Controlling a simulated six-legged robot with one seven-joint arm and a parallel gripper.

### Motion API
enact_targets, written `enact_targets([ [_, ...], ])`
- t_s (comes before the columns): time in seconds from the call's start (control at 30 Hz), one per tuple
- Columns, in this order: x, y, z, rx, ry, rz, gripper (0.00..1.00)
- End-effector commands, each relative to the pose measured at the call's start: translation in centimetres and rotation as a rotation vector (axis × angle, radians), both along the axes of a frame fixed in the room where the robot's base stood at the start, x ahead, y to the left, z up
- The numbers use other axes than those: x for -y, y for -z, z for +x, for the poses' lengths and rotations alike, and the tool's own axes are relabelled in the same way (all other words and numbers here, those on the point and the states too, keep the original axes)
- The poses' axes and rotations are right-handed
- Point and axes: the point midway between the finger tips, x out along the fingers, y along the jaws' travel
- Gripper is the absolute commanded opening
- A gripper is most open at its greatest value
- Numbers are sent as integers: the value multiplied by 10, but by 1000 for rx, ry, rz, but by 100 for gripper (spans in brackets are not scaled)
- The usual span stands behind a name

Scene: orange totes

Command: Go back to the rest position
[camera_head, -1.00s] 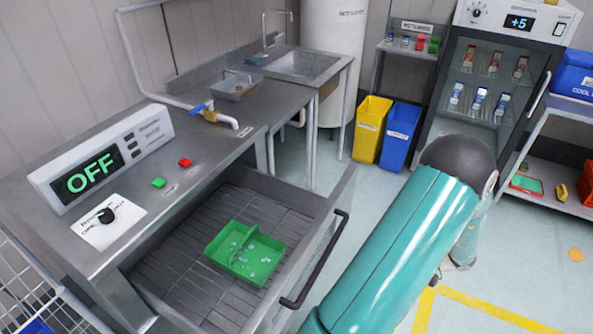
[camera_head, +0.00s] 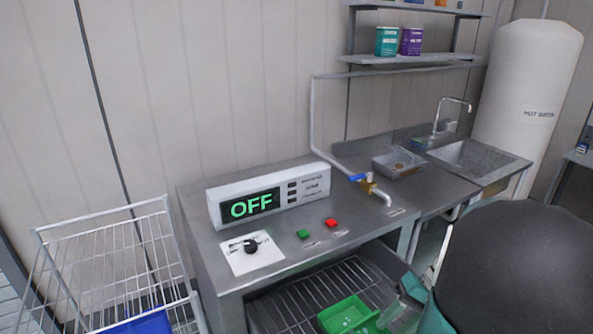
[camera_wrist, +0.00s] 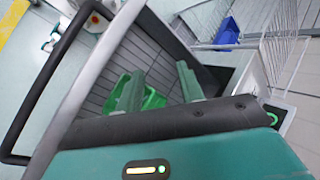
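My gripper (camera_wrist: 158,84) shows in the wrist view with its two teal fingers apart and nothing between them. It is over the pulled-out drawer (camera_wrist: 100,92) of the metal bench. A green divided tray (camera_wrist: 153,99) lies in the drawer beyond the fingers and is partly hidden by them. In the head view the same tray (camera_head: 348,314) sits at the bottom edge, on the drawer's slatted floor. My arm's dark joint fills the lower right of the head view and hides part of the drawer.
The metal bench (camera_head: 283,240) carries an OFF display (camera_head: 262,203), a knob, a green and a red button. A tap (camera_head: 372,188) and sink (camera_head: 478,157) are to the right. A wire rack (camera_head: 110,245) stands left. The drawer's dark handle (camera_wrist: 45,85) is close to my gripper.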

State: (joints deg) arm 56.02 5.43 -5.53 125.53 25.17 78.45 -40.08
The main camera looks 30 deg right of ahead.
Motion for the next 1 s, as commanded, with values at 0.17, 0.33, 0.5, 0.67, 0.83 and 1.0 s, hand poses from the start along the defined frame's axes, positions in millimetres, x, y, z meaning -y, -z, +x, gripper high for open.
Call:
enact_targets([
  [0.17,-58,-29,29,-16,-145,-215,38],
  [0.33,-110,-52,44,37,-246,-411,38],
  [0.5,-161,-76,50,158,-324,-585,38],
  [0.67,-204,-97,48,319,-371,-704,38],
  [0.83,-231,-112,43,449,-390,-759,38],
  [1.0,-237,-115,42,480,-391,-770,38],
])
